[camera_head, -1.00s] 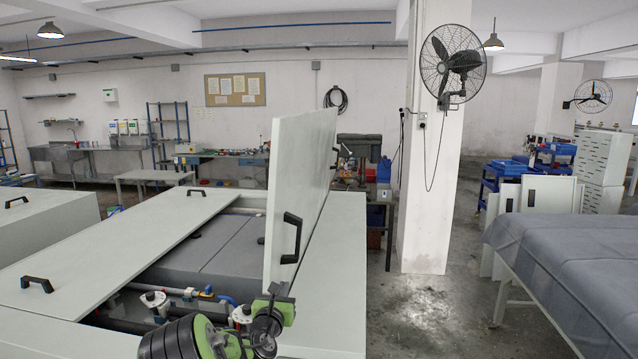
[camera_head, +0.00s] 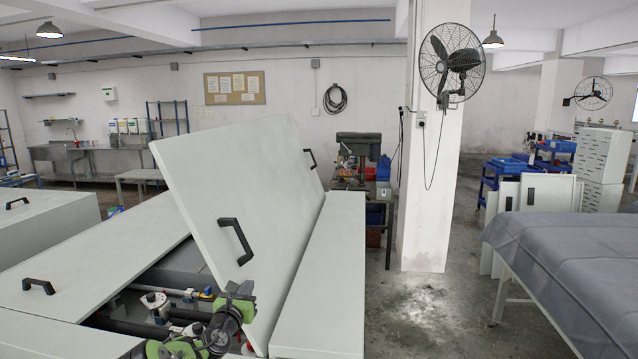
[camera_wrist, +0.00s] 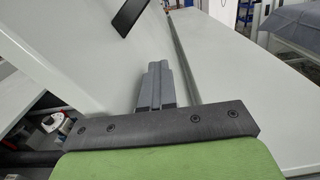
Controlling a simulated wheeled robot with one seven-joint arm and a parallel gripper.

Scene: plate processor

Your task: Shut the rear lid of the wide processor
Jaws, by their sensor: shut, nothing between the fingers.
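The wide processor has one raised lid (camera_head: 225,185), a large pale panel with two black handles (camera_head: 235,241). It leans left over the open bay, its lower edge along the right-hand top panel. My gripper (camera_head: 240,290) is at the lid's near lower corner. In the wrist view the gripper's fingers (camera_wrist: 155,85) are together and empty, pointing along the lid's face (camera_wrist: 85,60); a dark handle (camera_wrist: 128,15) shows above them. I cannot tell whether the fingers touch the lid.
A flat top panel (camera_head: 95,265) with a black handle lies left of the bay. Valves and pipes (camera_head: 155,300) show inside the bay. The fixed right-hand top panel (camera_head: 325,270) is clear. Floor (camera_head: 420,310) is open to the right, before a cloth-covered table (camera_head: 570,240).

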